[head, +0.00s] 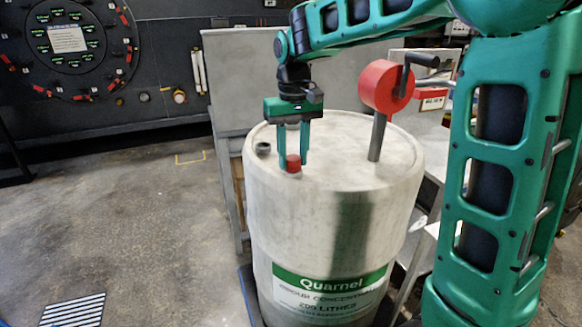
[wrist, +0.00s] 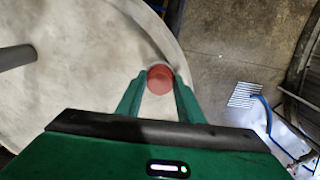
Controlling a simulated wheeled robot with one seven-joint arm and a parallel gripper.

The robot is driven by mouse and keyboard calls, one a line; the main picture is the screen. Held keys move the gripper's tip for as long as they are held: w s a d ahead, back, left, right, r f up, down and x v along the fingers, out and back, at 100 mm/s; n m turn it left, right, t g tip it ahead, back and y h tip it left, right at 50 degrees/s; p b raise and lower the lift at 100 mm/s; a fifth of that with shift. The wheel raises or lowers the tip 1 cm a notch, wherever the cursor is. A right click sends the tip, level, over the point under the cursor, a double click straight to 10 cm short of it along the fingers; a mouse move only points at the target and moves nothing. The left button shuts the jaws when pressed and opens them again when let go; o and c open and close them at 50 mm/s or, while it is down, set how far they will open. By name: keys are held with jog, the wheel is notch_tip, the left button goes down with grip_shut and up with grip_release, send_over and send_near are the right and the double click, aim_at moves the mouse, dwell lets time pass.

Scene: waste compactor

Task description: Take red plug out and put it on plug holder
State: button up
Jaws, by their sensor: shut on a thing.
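The red plug (head: 292,165) is at the near left edge of the top of the pale drum (head: 335,225). My gripper (head: 293,160) points straight down over it, with one green finger on each side. In the wrist view the red plug (wrist: 160,79) is seen from above between the two fingertips, and my gripper (wrist: 160,84) is shut on it. I cannot tell whether the plug sits in its hole or is slightly raised. A small dark round fitting (head: 263,149) is on the drum top, left of the plug. I cannot tell for sure which thing is the plug holder.
A red drum-shaped device with a dark handle (head: 386,87) stands on a grey post at the right of the drum top. A grey panel (head: 240,80) stands behind the drum. A dark wall with a round dial (head: 68,45) is at the back left.

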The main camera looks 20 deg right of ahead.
jog(key=n, duration=0.4)
jog(key=shift+n, duration=0.5)
jog(key=shift+n, duration=1.2)
jog(key=shift+r, duration=0.55)
jog(key=shift+r, duration=2.3)
jog(key=shift+s, duration=0.1)
